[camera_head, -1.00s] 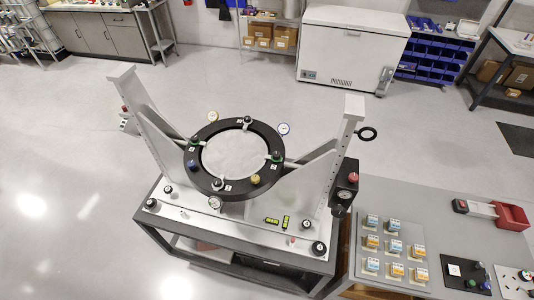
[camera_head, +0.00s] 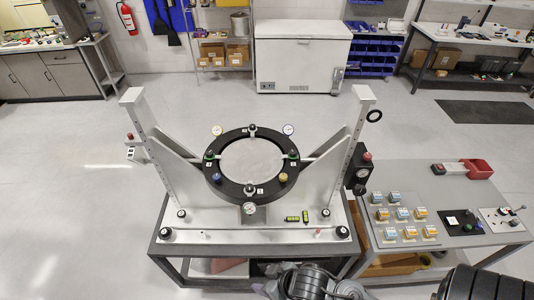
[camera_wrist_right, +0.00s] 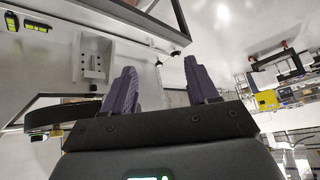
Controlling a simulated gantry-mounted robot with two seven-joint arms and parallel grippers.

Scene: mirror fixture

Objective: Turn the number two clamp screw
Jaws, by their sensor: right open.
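A black ring (camera_head: 251,195) on a white fixture holds a round pale mirror (camera_head: 252,158) in the head view. Small clamps with knobs sit around the ring: a black-topped clamp (camera_head: 252,130) at the top, a green-knobbed clamp (camera_head: 293,154) at right, another green-knobbed clamp (camera_head: 209,155) at left, and a clamp (camera_head: 251,187) at the bottom. Their number labels are too small to read. My right gripper (camera_head: 300,283) is at the bottom edge, in front of the fixture and apart from the ring. In the right wrist view its fingers (camera_wrist_right: 157,74) are open and empty. My left gripper is not in view.
White uprights (camera_head: 133,120) (camera_head: 362,120) flank the ring. Dial gauges, including one below the ring (camera_head: 249,208), and yellow-green levels (camera_head: 292,218) sit nearby. A bench (camera_head: 400,180) with switches and a red bin (camera_head: 476,168) stands at right.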

